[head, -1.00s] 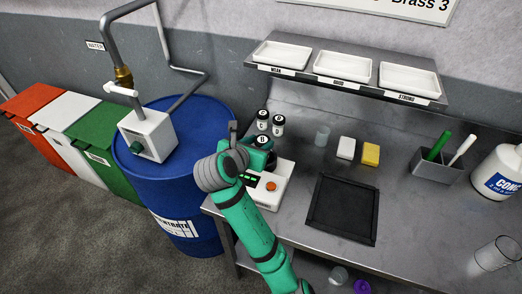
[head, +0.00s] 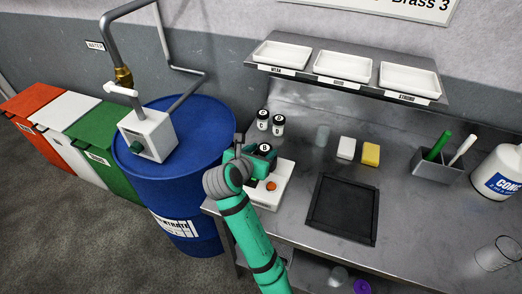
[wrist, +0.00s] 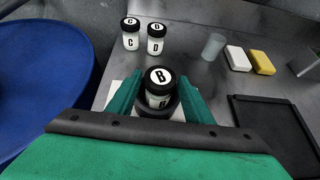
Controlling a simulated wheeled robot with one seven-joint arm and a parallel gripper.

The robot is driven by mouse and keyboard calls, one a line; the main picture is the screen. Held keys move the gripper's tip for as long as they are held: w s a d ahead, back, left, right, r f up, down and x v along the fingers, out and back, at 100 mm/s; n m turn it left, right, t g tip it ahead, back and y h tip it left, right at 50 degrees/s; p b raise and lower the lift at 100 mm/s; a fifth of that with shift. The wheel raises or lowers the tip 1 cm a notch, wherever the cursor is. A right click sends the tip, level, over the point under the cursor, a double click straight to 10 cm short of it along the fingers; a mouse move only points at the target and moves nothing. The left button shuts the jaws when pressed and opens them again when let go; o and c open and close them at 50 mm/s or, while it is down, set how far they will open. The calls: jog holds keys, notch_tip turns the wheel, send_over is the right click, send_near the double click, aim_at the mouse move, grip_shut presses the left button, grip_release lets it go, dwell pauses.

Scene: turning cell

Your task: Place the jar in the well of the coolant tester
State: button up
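Jar B (wrist: 160,76), white with a black lid, stands upright between the fingers of my gripper (wrist: 160,92). In the head view its lid (head: 265,147) shows above the coolant tester (head: 271,197), a white box with an orange button. The fingers flank the jar closely and appear shut on it. In the wrist view a dark round ring, the well (wrist: 160,111), lies directly below the jar. The jar is over or in this ring; its base is partly hidden, so I cannot tell whether it is seated.
Jars C (head: 262,119) and D (head: 278,124) stand behind the tester. A clear cup (head: 322,136), a white block (head: 346,148) and a yellow sponge (head: 371,154) are to the right. A black tray (head: 342,209) lies on the bench. A blue drum (head: 190,200) stands left.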

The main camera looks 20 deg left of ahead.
jog(key=shift+o, duration=0.5)
jog(key=shift+r, duration=0.25)
jog(key=d+v, duration=0.1)
jog(key=v, duration=1.1)
jog(key=shift+a, duration=0.5)
jog(key=shift+f, duration=0.1)
